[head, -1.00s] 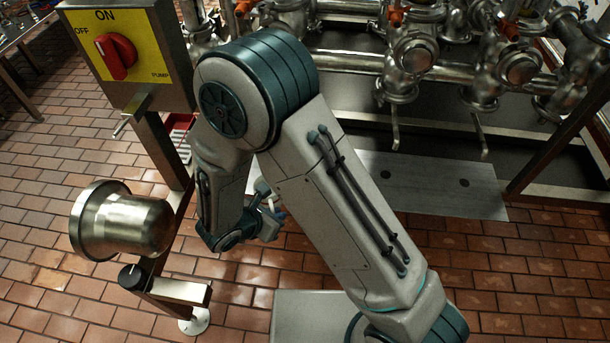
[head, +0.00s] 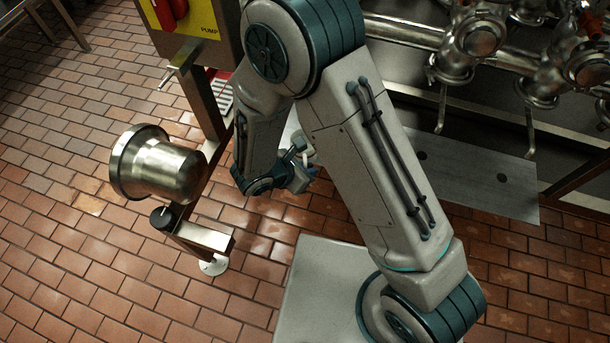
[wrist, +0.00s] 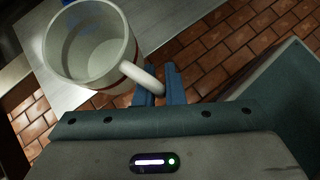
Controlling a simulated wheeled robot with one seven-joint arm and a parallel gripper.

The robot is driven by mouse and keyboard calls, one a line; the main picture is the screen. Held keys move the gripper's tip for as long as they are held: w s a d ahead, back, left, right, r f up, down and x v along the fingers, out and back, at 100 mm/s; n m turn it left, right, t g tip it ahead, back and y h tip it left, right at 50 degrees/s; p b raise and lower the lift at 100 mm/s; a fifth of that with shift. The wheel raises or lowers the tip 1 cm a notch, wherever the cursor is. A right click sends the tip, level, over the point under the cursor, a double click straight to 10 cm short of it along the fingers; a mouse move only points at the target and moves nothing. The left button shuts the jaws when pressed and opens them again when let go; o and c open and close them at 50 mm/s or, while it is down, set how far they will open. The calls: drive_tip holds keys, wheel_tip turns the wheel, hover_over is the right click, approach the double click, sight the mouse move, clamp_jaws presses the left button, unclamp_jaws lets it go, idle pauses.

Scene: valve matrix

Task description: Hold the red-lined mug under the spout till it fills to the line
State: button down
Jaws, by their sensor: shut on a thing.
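The white mug (wrist: 92,45) is at the top left of the wrist view, with its open mouth toward the camera. A reddish band shows faintly on its outer side. My gripper (wrist: 161,82) is shut on the mug's handle (wrist: 143,77), between its blue fingers. I cannot tell whether there is liquid inside. In the head view my gripper (head: 302,160) is small and partly behind my arm, and the mug is mostly hidden. A bent metal piece (head: 180,74) sticks out under the pump switch box; I cannot tell whether it is the spout.
The pump switch box (head: 207,35) with a red knob stands on a post at the upper left. A steel bowl-shaped vessel (head: 165,165) is on the stand at left. Valves and pipes (head: 470,45) fill the upper right, above a grey plate (head: 470,170). Tiled floor lies open at lower left.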

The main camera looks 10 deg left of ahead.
sight(309, 156)
drive_tip(key=w, duration=0.4)
drive_tip(key=shift+w+d+p, duration=0.15)
drive_tip(key=shift+p, duration=0.2)
drive_tip(key=shift+w+d+f+b, duration=0.1)
drive_tip(key=shift+w+d+b, duration=0.1)
drive_tip(key=shift+w, duration=1.55)
drive_tip(key=shift+w+d+f+b, duration=0.1)
drive_tip(key=shift+w+b, duration=0.1)
drive_tip(key=shift+w, duration=1.5)
idle(3.8)
